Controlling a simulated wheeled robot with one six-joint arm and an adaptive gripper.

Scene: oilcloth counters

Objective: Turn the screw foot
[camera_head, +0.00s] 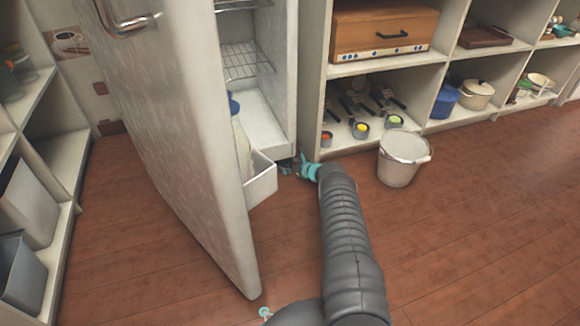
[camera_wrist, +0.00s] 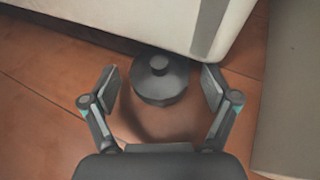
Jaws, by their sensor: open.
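The screw foot (camera_wrist: 158,84) is a dark grey round disc with a smaller knob on top. In the wrist view it stands on the floor at the lower edge of the white fridge body (camera_wrist: 160,22). My gripper (camera_wrist: 163,84) is open, with one finger on each side of the foot. A gap shows between each finger pad and the foot. In the head view my gripper (camera_head: 298,170) is low at the fridge's (camera_head: 291,80) bottom front corner, next to the shelf unit. The foot cannot be made out in that view.
The fridge door (camera_head: 180,130) stands wide open to the left of my arm, with a bottle in its door bin (camera_head: 262,184). A white bucket (camera_head: 403,160) stands on the floor to the right. The shelf unit (camera_head: 312,80) borders the fridge closely. Wooden floor (camera_head: 480,230) is clear at the right.

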